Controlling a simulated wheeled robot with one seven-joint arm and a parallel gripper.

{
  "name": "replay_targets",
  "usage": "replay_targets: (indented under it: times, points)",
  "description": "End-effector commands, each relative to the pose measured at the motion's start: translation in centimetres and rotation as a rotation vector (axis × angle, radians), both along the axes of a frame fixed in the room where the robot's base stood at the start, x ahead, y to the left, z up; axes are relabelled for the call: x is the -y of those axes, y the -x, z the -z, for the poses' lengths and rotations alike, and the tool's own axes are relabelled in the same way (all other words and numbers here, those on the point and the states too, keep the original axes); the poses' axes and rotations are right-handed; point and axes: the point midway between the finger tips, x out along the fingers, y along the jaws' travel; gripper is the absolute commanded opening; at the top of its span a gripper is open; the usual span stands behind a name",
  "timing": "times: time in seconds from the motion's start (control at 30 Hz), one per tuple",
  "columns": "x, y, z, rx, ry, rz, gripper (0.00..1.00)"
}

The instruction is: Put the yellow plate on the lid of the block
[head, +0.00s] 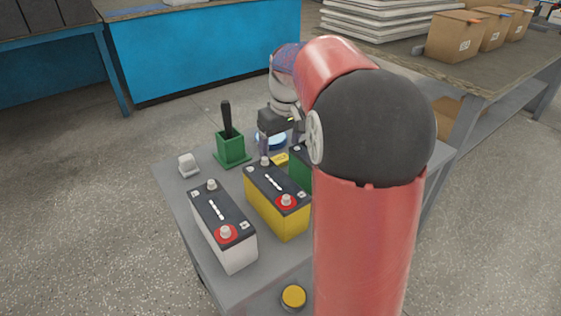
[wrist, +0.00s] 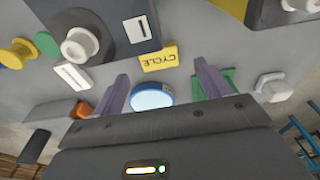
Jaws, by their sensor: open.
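The yellow plate (wrist: 159,57), marked CYCLE, lies on the grey table top in the wrist view, beside the dark-lidded block (wrist: 118,22). In the head view the plate (head: 281,159) shows just below my gripper. My gripper (head: 280,146) is open and empty. In the wrist view its two fingers (wrist: 161,88) stand apart, with the plate beyond their tips. A green block (head: 300,165) is mostly hidden by my arm in the head view. A yellow block (head: 277,218) and a white block (head: 222,225) with dark lids stand nearer. Which block is meant is unclear.
A blue disc (wrist: 152,97) lies between the fingers in the wrist view. A green holder (head: 233,148) with a black handle and a small white object (head: 188,165) stand at the table's left. A yellow button (head: 293,297) is at the front. My arm hides the table's right side.

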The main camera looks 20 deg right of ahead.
Motion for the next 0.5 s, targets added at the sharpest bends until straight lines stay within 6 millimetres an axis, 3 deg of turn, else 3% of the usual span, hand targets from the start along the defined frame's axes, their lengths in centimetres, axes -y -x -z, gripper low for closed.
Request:
replay_targets:
  times: [0.2,0.5]
  points:
    - [0.1,-0.2,3.4,-0.002,-0.001,0.001,0.76]
    - [0.0,-0.4,4.0,0.0,0.0,0.0,0.76]
